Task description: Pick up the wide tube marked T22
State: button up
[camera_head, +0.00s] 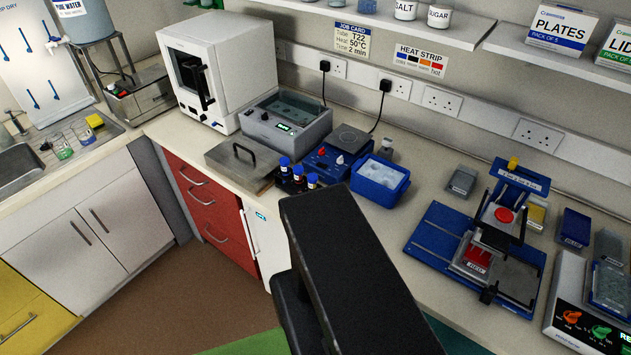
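Several blue-capped tubes (298,174) stand upright in a group near the bench's front edge, left of the blue hotplate-like unit. Their labels are too small to read, so I cannot tell which is T22. My black arm rises in the bottom middle, in front of the bench and below the tubes, and hides part of the bench front. My gripper does not show.
A water bath (287,122) and its lid (242,160) lie left of the tubes. A blue ice box (380,180) is to the right. A job card (352,38) reads T22, 50°C, 2 min. A blue press (490,235) stands farther right.

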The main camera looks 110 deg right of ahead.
aim_at(285, 160)
jog(key=z, duration=0.6)
jog(key=i, duration=1.95)
jog(key=z, duration=3.1)
jog(key=i, duration=1)
jog(key=u, duration=0.05)
